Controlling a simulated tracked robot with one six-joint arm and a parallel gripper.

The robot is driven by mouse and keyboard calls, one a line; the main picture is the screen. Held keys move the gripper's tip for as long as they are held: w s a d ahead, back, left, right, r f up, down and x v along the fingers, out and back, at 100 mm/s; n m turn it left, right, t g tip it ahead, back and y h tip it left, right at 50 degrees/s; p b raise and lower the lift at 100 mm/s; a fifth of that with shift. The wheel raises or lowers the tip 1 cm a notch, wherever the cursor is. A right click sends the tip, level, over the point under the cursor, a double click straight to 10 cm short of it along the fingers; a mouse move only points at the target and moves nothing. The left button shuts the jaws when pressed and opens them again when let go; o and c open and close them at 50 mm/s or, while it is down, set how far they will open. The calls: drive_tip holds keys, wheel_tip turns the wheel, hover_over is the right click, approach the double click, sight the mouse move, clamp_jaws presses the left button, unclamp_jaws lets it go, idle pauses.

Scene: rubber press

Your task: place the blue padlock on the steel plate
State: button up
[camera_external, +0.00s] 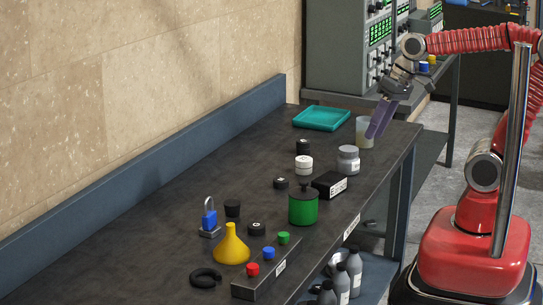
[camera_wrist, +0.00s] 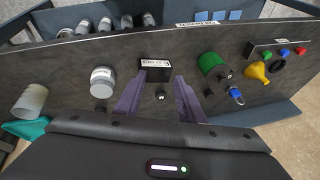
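The blue padlock (camera_external: 209,219) stands upright with its shackle up, at the left of the bench near the back ledge. A small grey plate (camera_external: 208,233) shows right under it, and the padlock appears to rest on it. The padlock also shows small in the wrist view (camera_wrist: 236,96), at the right; the plate is hard to make out there. My gripper (camera_external: 373,134), with purple fingers, is above the far right end of the bench, well away from the padlock. In the wrist view my gripper (camera_wrist: 160,78) has its fingers apart with nothing held between them.
A translucent beaker (camera_external: 364,132) stands right by my fingers. A grey jar (camera_external: 348,160), black box (camera_external: 329,185) and green canister (camera_external: 303,209) stand between my gripper and the padlock. A yellow funnel (camera_external: 231,247) and a black cup (camera_external: 232,208) are near the padlock. A teal tray (camera_external: 321,118) lies at the far end.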

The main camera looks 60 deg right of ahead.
drive_tip(key=s+d+n+t+h, duration=0.1)
drive_tip(key=s+d+n, duration=0.1)
drive_tip(key=s+d, duration=0.2)
drive_tip(key=shift+s+d+f+h, duration=0.2)
drive_tip(key=shift+d+f+h, duration=0.05)
drive_tip(key=shift+f+h, duration=0.15)
